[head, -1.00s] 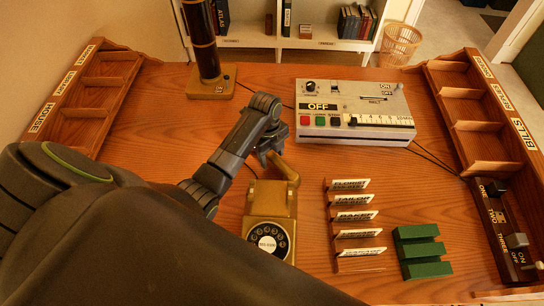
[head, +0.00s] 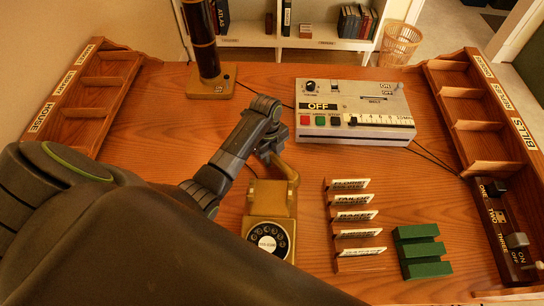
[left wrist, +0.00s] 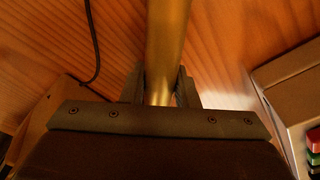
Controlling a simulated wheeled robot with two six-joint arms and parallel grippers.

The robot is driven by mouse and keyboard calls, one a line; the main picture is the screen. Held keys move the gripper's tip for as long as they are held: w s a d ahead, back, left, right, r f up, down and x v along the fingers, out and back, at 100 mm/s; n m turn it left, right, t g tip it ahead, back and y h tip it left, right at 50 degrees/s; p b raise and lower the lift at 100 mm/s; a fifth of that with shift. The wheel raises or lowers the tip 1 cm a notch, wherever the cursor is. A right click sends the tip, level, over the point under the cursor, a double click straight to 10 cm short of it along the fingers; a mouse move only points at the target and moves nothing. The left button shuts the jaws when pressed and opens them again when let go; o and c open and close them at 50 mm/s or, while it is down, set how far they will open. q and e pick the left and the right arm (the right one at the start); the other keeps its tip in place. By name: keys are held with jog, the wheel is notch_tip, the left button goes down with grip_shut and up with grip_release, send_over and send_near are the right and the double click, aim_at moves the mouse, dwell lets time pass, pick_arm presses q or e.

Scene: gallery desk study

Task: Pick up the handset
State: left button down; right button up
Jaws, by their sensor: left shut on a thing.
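A gold telephone (head: 262,203) with a black round dial stands on the wooden desk at the lower middle of the head view. Its gold handset (head: 287,169) lies slanted at the top of the body, by my left gripper (head: 268,152). In the left wrist view the gold handset bar (left wrist: 167,50) runs between the two fingers of the left gripper (left wrist: 161,88), which are shut on it. I cannot tell whether the handset is clear of its cradle; the arm hides part of it. The right gripper is not in view.
A grey control box (head: 353,110) stands beyond the phone to the right. A card rack (head: 358,267) and a green block (head: 422,252) are right of the phone. Wooden compartments (head: 470,125) line the right edge. A dark lamp-like column (head: 202,40) stands at the back.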

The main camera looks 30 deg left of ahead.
aim_at(272, 154)
pick_arm(q)
notch_tip(272, 154, up, 9)
jog(key=shift+f, duration=0.1)
jog(key=shift+r+p, duration=0.35)
jog(key=shift+p, duration=0.2)
